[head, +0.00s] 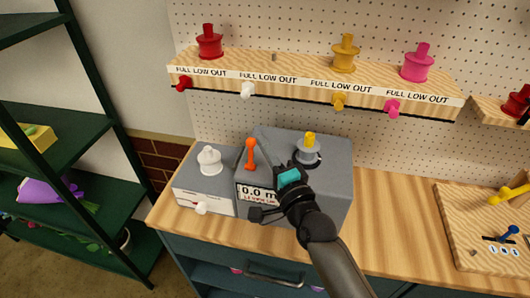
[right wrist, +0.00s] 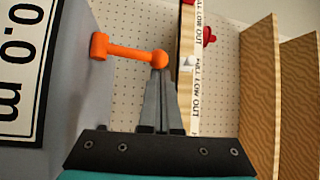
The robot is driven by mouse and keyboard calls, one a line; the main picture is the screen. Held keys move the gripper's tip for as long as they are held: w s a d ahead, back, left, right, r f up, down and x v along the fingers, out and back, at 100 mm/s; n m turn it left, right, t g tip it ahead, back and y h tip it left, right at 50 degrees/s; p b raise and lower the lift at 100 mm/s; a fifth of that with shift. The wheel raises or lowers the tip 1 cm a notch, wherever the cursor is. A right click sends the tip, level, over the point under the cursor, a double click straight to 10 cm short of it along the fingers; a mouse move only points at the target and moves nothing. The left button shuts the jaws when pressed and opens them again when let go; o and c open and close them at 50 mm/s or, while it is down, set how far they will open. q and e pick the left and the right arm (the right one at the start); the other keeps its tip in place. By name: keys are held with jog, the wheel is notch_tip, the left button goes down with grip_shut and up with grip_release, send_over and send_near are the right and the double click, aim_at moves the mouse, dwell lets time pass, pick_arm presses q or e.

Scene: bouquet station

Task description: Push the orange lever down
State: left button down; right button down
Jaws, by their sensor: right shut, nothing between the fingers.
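The orange lever (head: 250,154) stands up on the front left of a grey machine (head: 325,183), above its "0.0 m" display (head: 257,193). In the right wrist view, the lever (right wrist: 130,51) extends from the machine and ends in a round knob. My right gripper (head: 263,148) is shut and empty, just right of the lever. In the right wrist view, its fingertips (right wrist: 159,76) are right at the knob, touching or nearly so; I cannot tell which. My left gripper is not in view.
A grey box with a white knob (head: 209,160) stands left of the machine. A wooden shelf (head: 275,70) with coloured spools and "FULL LOW OUT" labels is above. A wooden board (head: 460,215) lies right; the counter (head: 390,215) between is clear.

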jog(key=s+n+t+y+b, duration=0.1)
jog(key=n+b, duration=0.1)
jog(key=b, duration=0.1)
jog(key=s+n+t+y+b, duration=0.1)
jog(key=b, duration=0.3)
jog(key=s+a+f+n+t+y+b, duration=0.1)
jog(key=n+y+b, duration=0.1)
jog(key=b, duration=0.1)
jog(key=shift+a+n, duration=0.1)
jog(key=shift+n, duration=0.2)
jog(key=shift+s+n+y+b, duration=0.35)
jog(key=shift+n+y+b, duration=0.25)
jog(key=shift+y+b, duration=0.1)
jog(key=shift+a, duration=0.1)
jog(key=shift+r, duration=0.1)
jog(key=b+v, duration=0.1)
jog(key=v, duration=1.4)
jog(key=shift+f+b, duration=0.25)
jog(key=shift+b, duration=0.05)
jog(key=shift+s, duration=0.15)
